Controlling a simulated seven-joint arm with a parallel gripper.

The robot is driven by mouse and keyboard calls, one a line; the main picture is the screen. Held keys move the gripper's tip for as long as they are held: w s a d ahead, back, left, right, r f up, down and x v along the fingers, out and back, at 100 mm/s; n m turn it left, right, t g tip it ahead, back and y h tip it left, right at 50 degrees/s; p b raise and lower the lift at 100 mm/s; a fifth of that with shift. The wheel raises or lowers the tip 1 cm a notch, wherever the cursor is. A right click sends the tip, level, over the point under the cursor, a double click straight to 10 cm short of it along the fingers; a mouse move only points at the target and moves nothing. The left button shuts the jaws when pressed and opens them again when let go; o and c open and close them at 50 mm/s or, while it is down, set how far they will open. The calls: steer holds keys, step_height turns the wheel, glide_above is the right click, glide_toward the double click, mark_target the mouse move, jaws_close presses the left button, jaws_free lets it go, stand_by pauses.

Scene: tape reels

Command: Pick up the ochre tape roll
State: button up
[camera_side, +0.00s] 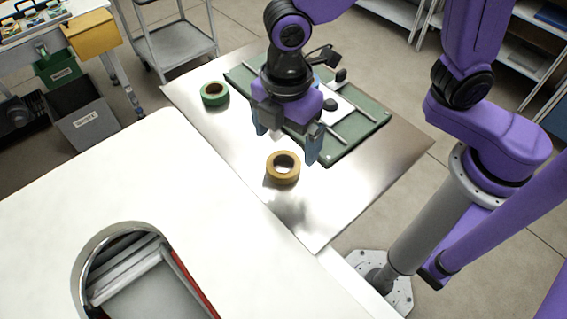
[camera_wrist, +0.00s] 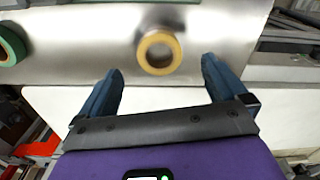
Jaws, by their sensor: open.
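The ochre tape roll (camera_side: 283,174) lies flat on the shiny metal sheet in the side view, near the edge of the white table. It also shows in the wrist view (camera_wrist: 143,50), ahead of the fingertips and between their lines. My gripper (camera_side: 287,148) is open and empty, above and slightly behind the roll in the side view. In the wrist view its two blue fingers (camera_wrist: 161,68) are spread wide with nothing between them. The gap in height between fingertips and roll is hard to judge.
A green tape roll (camera_side: 215,94) lies on the metal sheet (camera_side: 315,215) to the left. A green board (camera_side: 355,135) with metal rails lies behind my gripper. The white table (camera_side: 150,190) has a recessed opening at the front. The sheet around the ochre roll is clear.

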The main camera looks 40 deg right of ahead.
mark_target(284, 170)
steer(key=shift+a+f, duration=0.15)
steer(key=shift+f, duration=1.35)
steer(key=shift+a+f, duration=0.1)
steer(key=shift+f, duration=1.35)
steer(key=c, duration=1.1)
